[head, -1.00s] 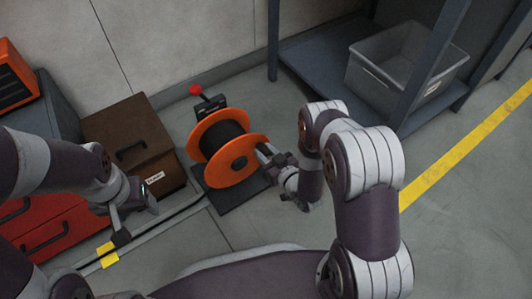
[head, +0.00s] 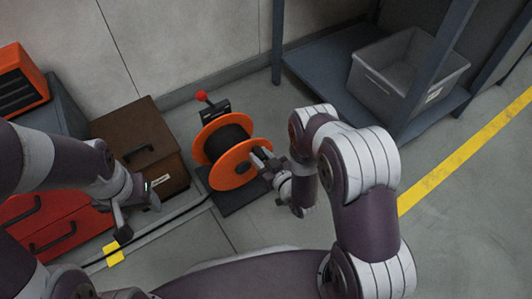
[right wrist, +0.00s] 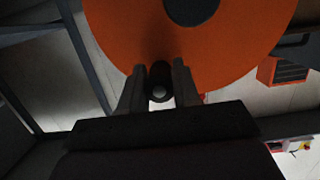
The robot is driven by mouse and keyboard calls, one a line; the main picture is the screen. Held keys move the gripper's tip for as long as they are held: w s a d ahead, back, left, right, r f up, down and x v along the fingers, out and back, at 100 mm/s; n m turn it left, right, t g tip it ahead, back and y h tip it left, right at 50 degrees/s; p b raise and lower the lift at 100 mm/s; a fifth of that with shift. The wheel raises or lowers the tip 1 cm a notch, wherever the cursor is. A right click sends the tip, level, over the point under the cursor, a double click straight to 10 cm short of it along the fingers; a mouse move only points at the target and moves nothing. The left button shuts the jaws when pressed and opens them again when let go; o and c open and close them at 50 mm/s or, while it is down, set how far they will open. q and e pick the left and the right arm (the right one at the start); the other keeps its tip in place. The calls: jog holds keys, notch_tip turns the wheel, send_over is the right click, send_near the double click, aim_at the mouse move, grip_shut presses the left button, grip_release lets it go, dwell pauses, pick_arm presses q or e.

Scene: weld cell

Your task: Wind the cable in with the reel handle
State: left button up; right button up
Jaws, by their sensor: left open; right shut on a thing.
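The cable reel (head: 211,138) has orange flanges and a dark wound core, and stands on a dark base plate on the floor. It also shows in the right wrist view as a large orange disc (right wrist: 115,30). My right gripper (right wrist: 158,88) is shut on the dark reel handle (right wrist: 158,95), which has a pale round end and stands out from the flange. In the head view the right gripper (head: 262,163) covers most of the handle. A dark cable (head: 185,211) runs along the floor from near the reel to the lower left. My left gripper (head: 122,226) is open, above the floor near the cable.
A red-knobbed lever (head: 201,96) stands behind the reel. A brown case (head: 137,133) and red drawers (head: 52,222) are at left. A grey bin (head: 400,80) sits on a low shelf at right. A yellow mark (head: 113,254) lies at lower left.

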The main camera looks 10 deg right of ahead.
jog(key=shift+s+a+r+p, duration=0.3)
jog(key=shift+a+p, duration=0.1)
jog(key=shift+a, duration=0.15)
jog(key=shift+s+a+r+p, duration=0.15)
jog(key=shift+a+r+p, duration=0.15)
jog(key=shift+a, duration=0.25)
jog(key=shift+s+a, duration=0.1)
jog(key=shift+a, duration=0.2)
jog(key=shift+a+f, duration=0.1)
jog(key=shift+s+a+f+p, duration=0.15)
jog(key=shift+s+a, duration=0.2)
jog(key=shift+a, duration=0.45)
jog(key=shift+s+a+r+p, duration=0.15)
jog(key=shift+s+a, duration=0.15)
jog(key=shift+a, duration=0.5)
jog(key=shift+f, duration=0.1)
jog(key=shift+s+a+f+b, duration=0.25)
jog(key=shift+a+f, duration=0.15)
jog(key=shift+a, duration=0.35)
jog(key=shift+s+a+f+b, duration=0.25)
jog(key=shift+a+f, duration=0.1)
jog(key=shift+a, duration=0.35)
